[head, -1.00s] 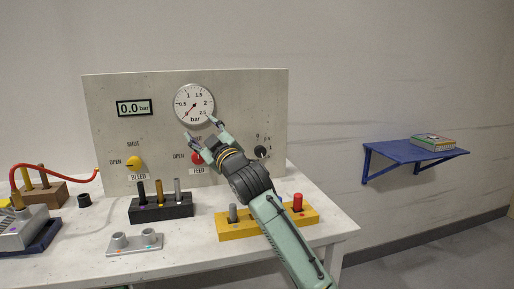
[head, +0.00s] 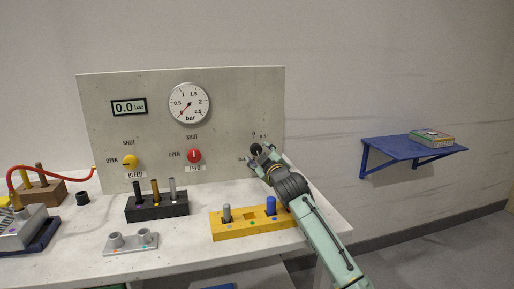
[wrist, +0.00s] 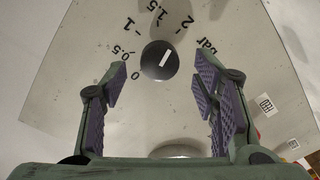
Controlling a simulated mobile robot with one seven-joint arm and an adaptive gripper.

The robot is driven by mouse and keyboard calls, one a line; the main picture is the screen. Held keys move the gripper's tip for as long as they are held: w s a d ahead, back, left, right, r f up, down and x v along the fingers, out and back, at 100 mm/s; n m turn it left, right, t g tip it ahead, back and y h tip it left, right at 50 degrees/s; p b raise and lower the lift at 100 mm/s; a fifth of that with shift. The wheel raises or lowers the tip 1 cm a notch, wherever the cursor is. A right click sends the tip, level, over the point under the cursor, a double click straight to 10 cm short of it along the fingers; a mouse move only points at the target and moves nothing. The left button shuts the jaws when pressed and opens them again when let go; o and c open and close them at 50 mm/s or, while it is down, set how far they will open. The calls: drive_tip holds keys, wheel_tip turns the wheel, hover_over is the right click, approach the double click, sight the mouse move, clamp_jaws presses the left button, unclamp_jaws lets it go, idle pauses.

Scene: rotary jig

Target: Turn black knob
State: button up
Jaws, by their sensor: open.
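The black knob (head: 256,149) is on the right part of the upright panel (head: 240,95). In the wrist view the knob (wrist: 160,60) is round, with a short white mark slanting up to the right, and a printed scale from 0 to 2 bar beside it. My gripper (head: 261,160) is in front of the knob in the head view. In the wrist view my gripper (wrist: 161,82) is open, with one purple-padded finger on each side of the knob and gaps to both. Whether the fingertips reach the knob's depth is unclear. The dial gauge (head: 189,103) needle points low left; the display (head: 129,107) reads 0.0 bar.
A red feed knob (head: 194,155) and yellow bleed knob (head: 130,161) sit left on the panel. Below stand a yellow block (head: 240,229) with pegs, partly behind my arm, and a black peg block (head: 157,210). A blue shelf (head: 400,150) is at right.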

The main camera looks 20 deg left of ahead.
sight(257, 151)
drive_tip(key=shift+p+x, duration=0.35)
drive_tip(key=shift+x, duration=1.35)
drive_tip(key=shift+c, duration=0.3)
drive_tip(key=c, duration=1.1)
